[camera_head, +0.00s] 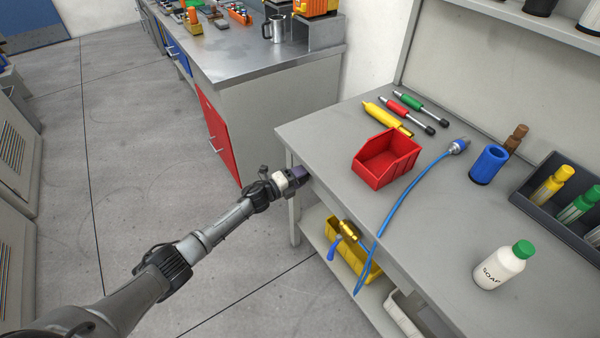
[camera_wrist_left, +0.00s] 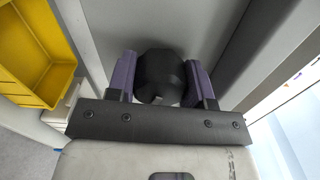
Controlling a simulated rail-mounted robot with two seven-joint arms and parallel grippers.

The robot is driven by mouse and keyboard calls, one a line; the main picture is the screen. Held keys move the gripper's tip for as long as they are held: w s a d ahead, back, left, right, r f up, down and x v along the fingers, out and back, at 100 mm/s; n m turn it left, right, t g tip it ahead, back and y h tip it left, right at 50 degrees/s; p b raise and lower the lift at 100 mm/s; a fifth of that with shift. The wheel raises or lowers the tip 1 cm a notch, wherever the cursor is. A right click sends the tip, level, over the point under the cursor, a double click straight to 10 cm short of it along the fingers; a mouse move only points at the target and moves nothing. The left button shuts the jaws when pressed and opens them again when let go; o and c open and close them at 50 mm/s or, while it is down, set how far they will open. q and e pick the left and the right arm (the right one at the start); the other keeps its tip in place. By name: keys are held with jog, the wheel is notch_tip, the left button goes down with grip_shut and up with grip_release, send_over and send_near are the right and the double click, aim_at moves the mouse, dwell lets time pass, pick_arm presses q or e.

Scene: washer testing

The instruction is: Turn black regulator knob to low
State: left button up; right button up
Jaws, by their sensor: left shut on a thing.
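The black regulator knob (camera_wrist_left: 159,76) shows in the left wrist view, between the two purple fingers of my left gripper (camera_wrist_left: 160,82). The fingers are shut on its sides. The knob's setting marks cannot be seen. In the head view my left gripper (camera_head: 297,179) is at the left end of the grey workbench (camera_head: 330,140), just below its top. The knob is hidden by the gripper in the head view. My right gripper is not in either view.
A red bin (camera_head: 367,172), a blue hose (camera_head: 405,198) and a white soap bottle (camera_head: 494,270) are on the bench. A yellow bin (camera_head: 366,268) sits on the lower shelf; a yellow bin also shows in the left wrist view (camera_wrist_left: 38,50). The floor left of the bench is clear.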

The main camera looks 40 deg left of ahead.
pick_arm(q)
jog(key=shift+n+p, duration=0.8)
jog(key=shift+n, duration=1.1)
jog(key=o, duration=0.9)
